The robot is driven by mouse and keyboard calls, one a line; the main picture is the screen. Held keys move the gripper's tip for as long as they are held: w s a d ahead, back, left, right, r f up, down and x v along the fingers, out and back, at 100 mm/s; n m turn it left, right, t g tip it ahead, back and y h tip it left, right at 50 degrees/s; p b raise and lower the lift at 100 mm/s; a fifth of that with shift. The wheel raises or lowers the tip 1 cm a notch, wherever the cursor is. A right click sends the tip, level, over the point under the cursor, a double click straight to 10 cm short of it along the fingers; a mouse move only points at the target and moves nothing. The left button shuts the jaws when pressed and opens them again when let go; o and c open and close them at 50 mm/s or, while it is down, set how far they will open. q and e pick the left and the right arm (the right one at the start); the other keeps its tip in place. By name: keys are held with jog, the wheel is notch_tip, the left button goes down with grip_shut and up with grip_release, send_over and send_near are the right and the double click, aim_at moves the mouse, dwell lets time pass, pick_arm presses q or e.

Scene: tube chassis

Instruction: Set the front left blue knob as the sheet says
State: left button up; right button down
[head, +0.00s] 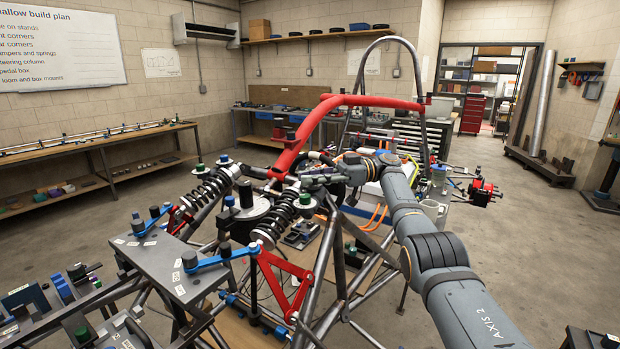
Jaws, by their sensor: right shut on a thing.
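Two coil-spring dampers stand on the tube chassis, a farther one (208,192) and a nearer one (276,218). The farther damper's top has a blue knob (224,159) and a green knob (197,168) on pale dials. The nearer damper has a green knob (305,199) on a pale dial. My right gripper (312,182) reaches in from the right and is shut at the top of the nearer damper. It appears to hold that damper's blue knob, which its jaws hide. The knob's dial setting cannot be read. My left gripper is out of view.
A red hoop tube (322,114) arches just behind my right gripper. A dark plate (165,262) with blue levers lies at the left front. Paper sheets (161,63) and a whiteboard (62,42) hang on the wall; the sheet's details are too small to read.

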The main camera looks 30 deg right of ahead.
jog(key=shift+f, duration=0.3)
jog(key=c, duration=1.5)
grip_release()
jog(key=o, duration=0.4)
jog(key=shift+d+r, duration=0.1)
jog(key=shift+d, duration=0.1)
jog(key=shift+c, duration=0.2)
jog(key=shift+a+r, duration=0.1)
